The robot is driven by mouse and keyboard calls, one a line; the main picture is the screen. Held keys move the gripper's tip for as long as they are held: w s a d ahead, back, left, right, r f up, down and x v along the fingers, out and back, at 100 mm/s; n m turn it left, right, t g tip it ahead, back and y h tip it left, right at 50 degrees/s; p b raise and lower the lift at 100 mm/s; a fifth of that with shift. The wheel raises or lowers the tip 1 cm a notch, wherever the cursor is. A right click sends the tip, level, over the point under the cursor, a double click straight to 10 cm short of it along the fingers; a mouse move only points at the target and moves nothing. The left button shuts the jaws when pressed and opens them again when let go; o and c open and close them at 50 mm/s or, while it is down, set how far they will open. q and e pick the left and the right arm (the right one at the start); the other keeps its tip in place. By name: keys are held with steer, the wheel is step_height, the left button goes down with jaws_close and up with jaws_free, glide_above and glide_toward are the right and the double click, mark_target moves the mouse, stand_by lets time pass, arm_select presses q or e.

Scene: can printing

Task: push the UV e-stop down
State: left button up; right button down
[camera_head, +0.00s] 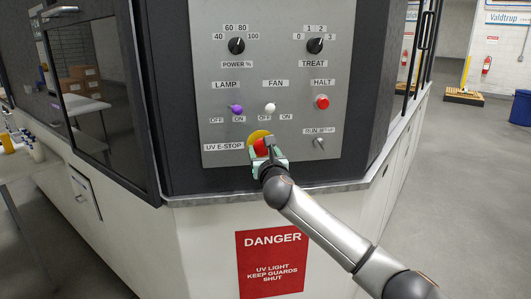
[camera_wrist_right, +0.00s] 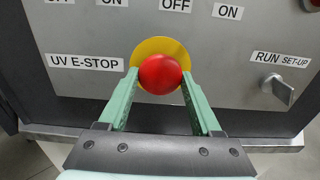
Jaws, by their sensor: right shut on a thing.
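The UV e-stop is a red mushroom button (camera_head: 263,145) on a round yellow plate (camera_head: 257,136), low on the grey control panel, beside the label "UV E-STOP". The button (camera_wrist_right: 160,74) is centred in the right wrist view, with its yellow plate (camera_wrist_right: 160,45) behind it. My right gripper (camera_head: 268,153) has its green fingers on either side of the button, shut on it. In the head view the gripper partly hides the button. How far the button is pressed cannot be told. My left gripper is not in view.
The grey panel (camera_head: 215,100) also carries power and treat dials, a purple lamp switch (camera_head: 236,109), a white fan switch (camera_head: 270,108), a red halt button (camera_head: 322,102) and a run/set-up key switch (camera_head: 319,144). A metal ledge (camera_head: 220,198) runs below the panel. Open floor (camera_head: 460,190) lies at the right.

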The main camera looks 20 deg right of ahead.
steer(key=shift+r, duration=0.15)
steer(key=shift+c, duration=0.4)
jaws_free()
steer(key=shift+w, duration=0.2)
steer(key=s+a+b, duration=0.1)
steer(key=s, duration=1.1)
steer(key=shift+s+a, duration=0.2)
steer(key=shift+s, duration=0.05)
steer(key=shift+f, duration=0.2)
